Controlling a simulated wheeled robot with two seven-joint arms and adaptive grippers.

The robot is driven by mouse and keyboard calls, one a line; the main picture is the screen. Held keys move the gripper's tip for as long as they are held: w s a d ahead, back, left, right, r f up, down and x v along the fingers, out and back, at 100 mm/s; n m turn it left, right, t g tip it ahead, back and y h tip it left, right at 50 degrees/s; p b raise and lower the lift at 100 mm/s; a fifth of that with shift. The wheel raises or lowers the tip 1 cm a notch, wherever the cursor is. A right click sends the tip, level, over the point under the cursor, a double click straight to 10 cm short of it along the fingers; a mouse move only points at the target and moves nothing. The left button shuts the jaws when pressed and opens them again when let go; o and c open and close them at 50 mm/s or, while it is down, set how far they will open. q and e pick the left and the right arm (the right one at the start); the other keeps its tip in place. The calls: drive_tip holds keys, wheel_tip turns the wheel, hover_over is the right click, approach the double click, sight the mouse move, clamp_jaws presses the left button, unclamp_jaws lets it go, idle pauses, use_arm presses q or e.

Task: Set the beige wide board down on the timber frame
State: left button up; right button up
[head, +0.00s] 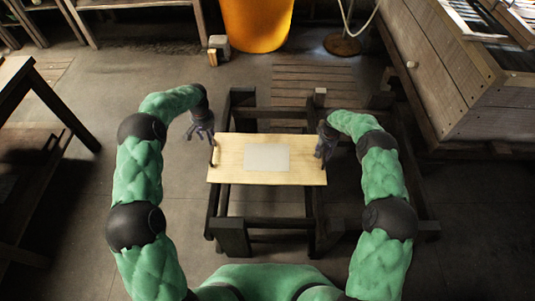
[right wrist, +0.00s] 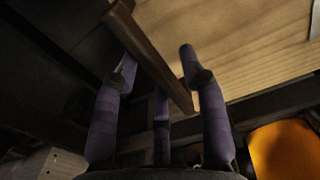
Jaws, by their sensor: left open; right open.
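The beige wide board (head: 228,172) lies level across the dark timber frame (head: 233,238) in the head view, with a pale rectangle on its middle. It spans both side beams and looks to be resting on them, though the contact is hidden. My left gripper (head: 203,134) is open above the board's left end, apart from the dark handle there. My right gripper (head: 323,147) is open at the right end. In the right wrist view its fingers (right wrist: 158,60) stand either side of a brown handle bar (right wrist: 150,50), beside the board (right wrist: 250,45).
An orange bucket (head: 257,22) stands at the back, with small blocks (head: 219,46) left of it. A slatted pallet (head: 312,88) lies behind the frame. A wooden bench (head: 445,75) is at right, a dark table (head: 40,95) at left.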

drive_tip(key=shift+r, duration=0.35)
wheel_tip(320, 180, up, 11)
drive_tip(key=shift+r, duration=0.15)
idle(0.6)
